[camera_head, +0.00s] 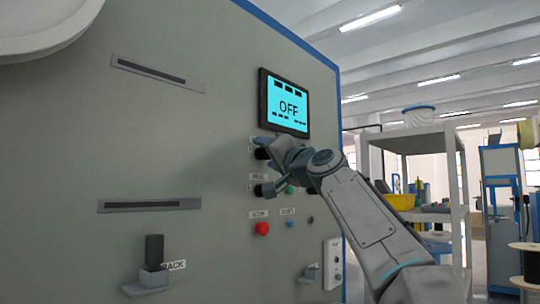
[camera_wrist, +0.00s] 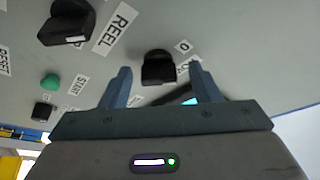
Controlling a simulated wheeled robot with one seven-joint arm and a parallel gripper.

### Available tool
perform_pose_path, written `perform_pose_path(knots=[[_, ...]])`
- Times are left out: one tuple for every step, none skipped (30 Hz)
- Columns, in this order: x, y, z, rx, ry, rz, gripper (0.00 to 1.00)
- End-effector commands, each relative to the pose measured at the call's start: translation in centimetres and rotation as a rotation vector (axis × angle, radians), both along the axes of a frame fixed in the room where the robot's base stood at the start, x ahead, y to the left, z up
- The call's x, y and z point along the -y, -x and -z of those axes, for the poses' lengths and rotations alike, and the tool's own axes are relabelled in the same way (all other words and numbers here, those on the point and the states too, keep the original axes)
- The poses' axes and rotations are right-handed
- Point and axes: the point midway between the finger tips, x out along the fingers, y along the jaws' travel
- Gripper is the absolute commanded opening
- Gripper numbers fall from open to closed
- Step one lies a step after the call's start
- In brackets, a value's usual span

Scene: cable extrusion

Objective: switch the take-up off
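A black rotary knob with an "O" label beside it (camera_wrist: 157,68) sits on the grey panel in the wrist view, between my two fingertips, with a visible gap on both sides. My gripper (camera_wrist: 161,72) is open and empty around it. In the head view my gripper (camera_head: 277,152) is at the panel just below the screen, partly covering the controls there. The screen (camera_head: 287,105) reads "OFF". I cannot read which control is labelled take-up.
A second black knob (camera_wrist: 68,22) sits by the "REEL" label, with a green button (camera_wrist: 50,81) below it in the wrist view. In the head view, a red stop button (camera_head: 262,229) is lower on the panel. A shelf (camera_head: 430,137) stands to the right.

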Motion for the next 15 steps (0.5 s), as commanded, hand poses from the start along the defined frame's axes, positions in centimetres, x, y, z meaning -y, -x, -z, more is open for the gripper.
perform_pose_path(knots=[[0.0, 0.0, 0.0, 0.000, -0.001, 0.001, 0.56], [0.1, 0.0, 0.0, 0.000, 0.000, 0.001, 0.56], [0.1, 0.0, 0.0, 0.000, 0.000, 0.001, 0.56], [0.1, 0.0, 0.0, 0.000, 0.000, 0.001, 0.56], [0.1, 0.0, 0.1, 0.000, 0.000, 0.001, 0.56], [0.2, 0.1, 0.1, 0.000, 0.000, 0.001, 0.56], [0.3, 0.3, 0.2, 0.000, -0.001, 0.002, 0.56], [0.5, 0.4, 0.3, -0.001, -0.001, 0.003, 0.56], [0.7, 0.7, 0.5, -0.001, -0.001, 0.003, 0.56], [0.9, 1.0, 0.6, 0.000, -0.001, 0.002, 0.56], [1.1, 1.4, 0.8, 0.001, -0.001, 0.003, 0.56], [1.5, 1.8, 1.1, 0.000, 0.000, 0.004, 0.56], [1.8, 2.3, 1.3, 0.001, -0.001, 0.004, 0.56], [2.2, 2.8, 1.4, 0.002, -0.001, 0.005, 0.56], [2.7, 3.4, 1.7, 0.001, 0.000, 0.006, 0.56]])
